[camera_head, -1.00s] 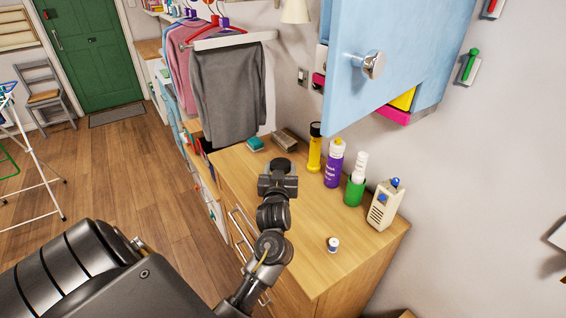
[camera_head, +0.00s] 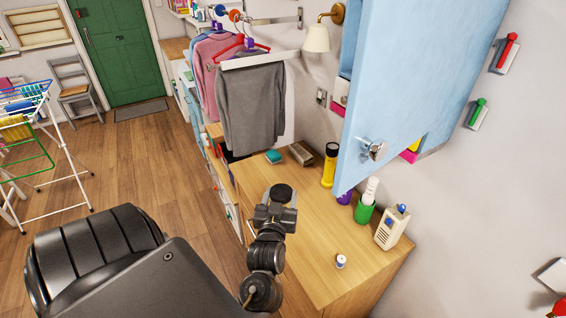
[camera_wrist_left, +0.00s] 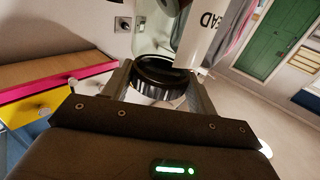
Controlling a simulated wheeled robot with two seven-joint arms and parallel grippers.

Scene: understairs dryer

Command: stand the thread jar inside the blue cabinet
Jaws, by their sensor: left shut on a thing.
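My left gripper (camera_head: 279,207) is over the wooden worktop in the head view, shut on the jar with a black lid. In the left wrist view the ribbed black lid (camera_wrist_left: 160,76) sits between the two fingers. The jar's white label (camera_wrist_left: 212,25), lettered "EAD", shows beyond the lid. In the head view only the round black lid (camera_head: 281,193) shows; the jar's body is hidden. The blue cabinet (camera_head: 346,62) is on the wall to the right, its door (camera_head: 415,75) swung open toward me. The door hides most of the inside. My right gripper is out of view.
On the worktop (camera_head: 305,235) stand a yellow torch (camera_head: 328,168), a green container (camera_head: 364,211), a beige device (camera_head: 391,229) and a small white spool (camera_head: 341,261). Grey clothes (camera_head: 252,105) hang behind. The door's silver knob (camera_head: 374,150) sticks out.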

